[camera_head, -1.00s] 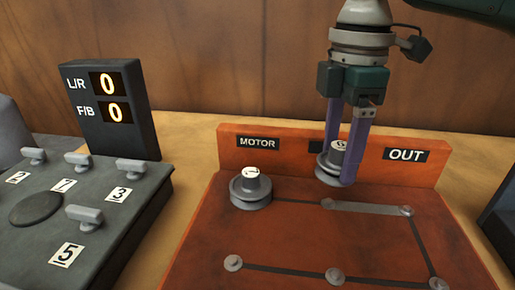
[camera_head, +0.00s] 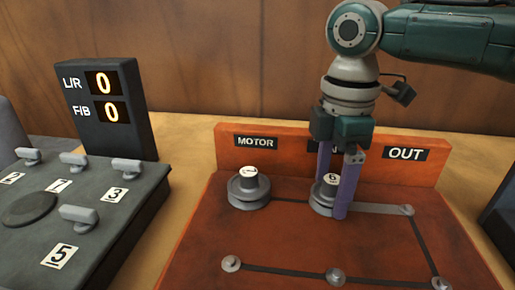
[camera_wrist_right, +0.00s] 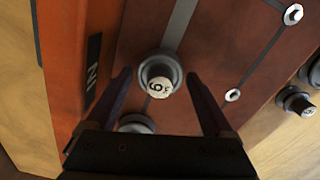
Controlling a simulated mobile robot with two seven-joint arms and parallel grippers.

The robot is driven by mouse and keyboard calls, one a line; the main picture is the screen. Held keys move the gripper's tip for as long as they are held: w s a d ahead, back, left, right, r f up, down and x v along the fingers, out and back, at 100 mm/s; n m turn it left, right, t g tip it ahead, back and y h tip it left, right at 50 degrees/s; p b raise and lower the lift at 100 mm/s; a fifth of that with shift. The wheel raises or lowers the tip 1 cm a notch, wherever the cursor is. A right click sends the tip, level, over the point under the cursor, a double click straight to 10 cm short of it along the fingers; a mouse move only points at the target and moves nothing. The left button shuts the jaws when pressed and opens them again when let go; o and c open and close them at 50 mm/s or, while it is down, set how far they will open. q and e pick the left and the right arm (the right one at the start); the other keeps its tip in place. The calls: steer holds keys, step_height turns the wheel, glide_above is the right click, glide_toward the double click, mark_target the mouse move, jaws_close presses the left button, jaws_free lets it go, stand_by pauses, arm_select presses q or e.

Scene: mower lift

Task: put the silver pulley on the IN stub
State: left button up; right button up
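The silver pulley (camera_head: 320,206), a grey disc with a raised hub topped by a white label that looks like a 6, sits at the left end of the grey bar, in front of the partly hidden IN label. It looks upright. The pulley (camera_wrist_right: 146,64) also shows in the right wrist view. My right gripper (camera_head: 333,205) points down with its fingers on either side of the pulley. In the wrist view the right gripper (camera_wrist_right: 160,76) looks open, with narrow gaps beside the disc. The stub under the pulley is hidden. My left gripper is not in view.
Another silver pulley (camera_head: 248,200) stands below the MOTOR label (camera_head: 256,142). The grey bar (camera_head: 375,209) runs right to a stub. Several stubs stand along the front of the orange board. A dark lever panel (camera_head: 100,233) and display (camera_head: 105,105) are at the left.

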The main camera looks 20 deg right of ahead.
mark_target(333, 179)
steer(key=shift+o, duration=0.8)
step_height(333, 179, up, 12)
steer(key=p, duration=0.1)
steer(key=shift+r+p, duration=0.2)
steer(key=shift+p, duration=0.2)
